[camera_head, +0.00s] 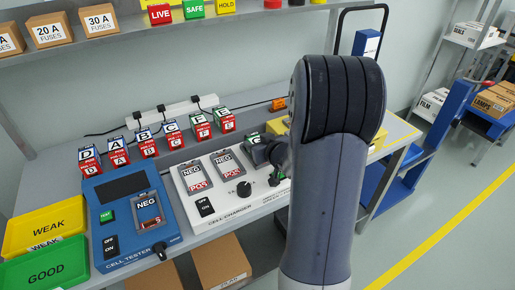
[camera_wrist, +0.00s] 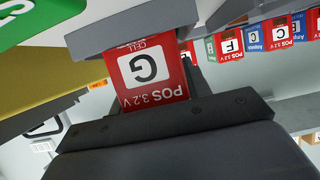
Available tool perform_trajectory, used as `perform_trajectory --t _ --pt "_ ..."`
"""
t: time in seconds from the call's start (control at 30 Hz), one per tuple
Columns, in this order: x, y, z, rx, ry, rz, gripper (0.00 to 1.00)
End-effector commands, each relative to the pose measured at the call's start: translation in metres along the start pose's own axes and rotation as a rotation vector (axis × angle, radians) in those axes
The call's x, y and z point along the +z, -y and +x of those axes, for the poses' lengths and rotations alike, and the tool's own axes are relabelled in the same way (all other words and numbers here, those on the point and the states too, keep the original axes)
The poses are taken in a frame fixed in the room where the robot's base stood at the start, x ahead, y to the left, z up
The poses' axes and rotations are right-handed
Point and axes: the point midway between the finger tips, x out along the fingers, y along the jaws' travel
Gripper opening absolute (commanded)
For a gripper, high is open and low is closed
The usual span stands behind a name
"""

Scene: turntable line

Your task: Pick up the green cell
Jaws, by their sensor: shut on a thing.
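A cell lettered G, with a red "POS 3.2 V" face (camera_wrist: 152,75), is held between the jaws of my gripper (camera_wrist: 155,68) in the wrist view. In the head view my gripper (camera_head: 265,155) is partly hidden behind my arm, and a green-topped piece (camera_head: 252,139) shows at its jaws, above the bench behind the charger. More cells stand in a row at the back: blue-topped D (camera_head: 87,160), A (camera_head: 118,151), B (camera_head: 147,143) and C (camera_head: 172,134), then green-topped F (camera_head: 201,125) and E (camera_head: 226,120).
The white cell charger (camera_head: 245,205) and blue cell tester (camera_head: 125,245) stand at the front. Yellow WEAK (camera_head: 35,227) and green GOOD (camera_head: 40,268) trays are at left. A power strip (camera_head: 170,112) lies behind the row. A shelf (camera_head: 200,25) hangs above. My arm hides the bench's right part.

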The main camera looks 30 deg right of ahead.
Motion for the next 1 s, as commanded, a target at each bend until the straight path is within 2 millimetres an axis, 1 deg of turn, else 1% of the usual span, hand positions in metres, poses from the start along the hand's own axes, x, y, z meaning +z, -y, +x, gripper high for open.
perform_trajectory --t 0.03,0.07,0.37,0.4,0.6,0.67,0.77,1.0 --pt "0.000 0.000 0.000 0.000 0.000 0.000 0.28" --pt "0.000 0.000 0.000 0.000 0.000 0.000 0.26" --pt "-0.001 0.000 0.000 0.000 -0.003 -0.001 0.01" --pt "-0.001 0.000 0.000 0.000 -0.003 -0.001 0.00" --pt "-0.005 0.000 -0.001 0.000 -0.004 -0.001 0.00" --pt "-0.010 0.000 -0.004 0.000 -0.005 -0.002 0.00" --pt "-0.026 0.000 -0.010 0.000 -0.007 -0.004 0.00" --pt "-0.071 0.000 -0.029 0.000 -0.007 -0.004 0.00"
